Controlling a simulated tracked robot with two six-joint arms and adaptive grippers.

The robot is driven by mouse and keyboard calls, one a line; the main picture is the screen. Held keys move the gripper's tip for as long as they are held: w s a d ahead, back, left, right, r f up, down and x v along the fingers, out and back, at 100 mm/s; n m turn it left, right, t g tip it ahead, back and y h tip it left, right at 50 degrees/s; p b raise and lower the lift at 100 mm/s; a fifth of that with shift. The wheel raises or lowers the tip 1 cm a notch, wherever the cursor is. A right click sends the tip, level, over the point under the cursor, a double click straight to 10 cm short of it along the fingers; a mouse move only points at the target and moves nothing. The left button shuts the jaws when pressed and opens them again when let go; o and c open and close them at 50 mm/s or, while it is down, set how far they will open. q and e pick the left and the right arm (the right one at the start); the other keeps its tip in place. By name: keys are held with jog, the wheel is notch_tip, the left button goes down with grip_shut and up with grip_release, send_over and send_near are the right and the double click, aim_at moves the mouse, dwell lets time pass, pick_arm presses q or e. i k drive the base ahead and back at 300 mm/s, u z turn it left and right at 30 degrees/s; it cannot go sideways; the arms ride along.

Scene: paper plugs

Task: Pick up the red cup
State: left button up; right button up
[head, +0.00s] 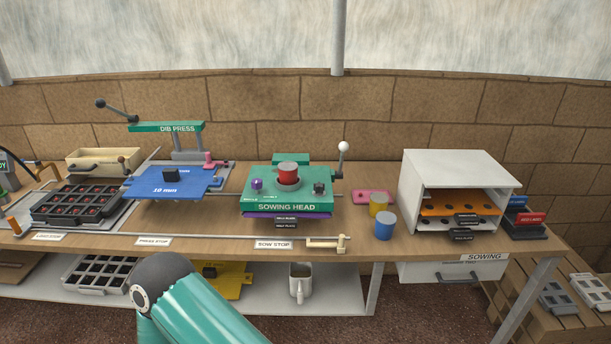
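The red cup (286,170) sits upright in the round grey hopper (287,184) on top of the green sowing head (262,201), at the middle of the bench. Its lower part is hidden by the hopper rim. A teal arm link of mine with a dark joint shows at the bottom, below and left of the sowing head. Neither of my grippers is in view, and nothing touches the cup.
A yellow cup (377,204) and a blue cup (385,226) stand right of the sowing head by a pink tray (366,196). A lever (341,160) rises just right of the head. A white cabinet (455,170) stands farther right, the dib press (166,127) left.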

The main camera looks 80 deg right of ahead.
aim_at(288, 170)
jog(key=u, duration=1.8)
jog(key=i, duration=0.1)
jog(key=z, duration=3.7)
jog(key=i, duration=0.5)
jog(key=k, duration=0.85)
jog(key=z, duration=0.15)
jog(key=i, duration=1.05)
jog(key=u, duration=0.05)
